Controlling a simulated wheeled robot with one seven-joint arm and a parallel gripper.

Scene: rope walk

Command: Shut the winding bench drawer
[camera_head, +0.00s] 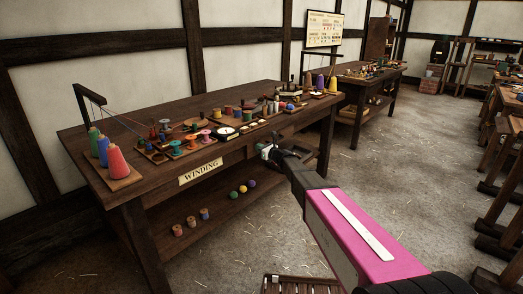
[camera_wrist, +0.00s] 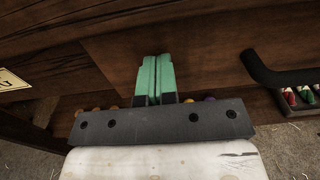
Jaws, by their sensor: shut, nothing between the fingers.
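The winding bench (camera_head: 110,165) is a dark wooden table with a "WINDING" plate (camera_head: 200,172) on its front. My gripper (camera_head: 268,151) is at the bench's front edge, right of the plate. In the wrist view its two green fingers (camera_wrist: 156,62) are shut together and empty. They point at a brown wooden drawer front (camera_wrist: 205,60), close to it; I cannot tell whether they touch. A dark bar handle (camera_wrist: 275,72) is on the front, right of the fingers. My gripper and arm hide most of the drawer in the head view, and how far it stands out cannot be told.
Spools, reels and a round dial (camera_head: 224,131) cover the bench top. Small spools (camera_head: 191,221) and coloured balls (camera_head: 243,189) lie on the shelf below. A wooden slatted thing (camera_head: 300,284) stands at the front. Bare floor lies right of the bench.

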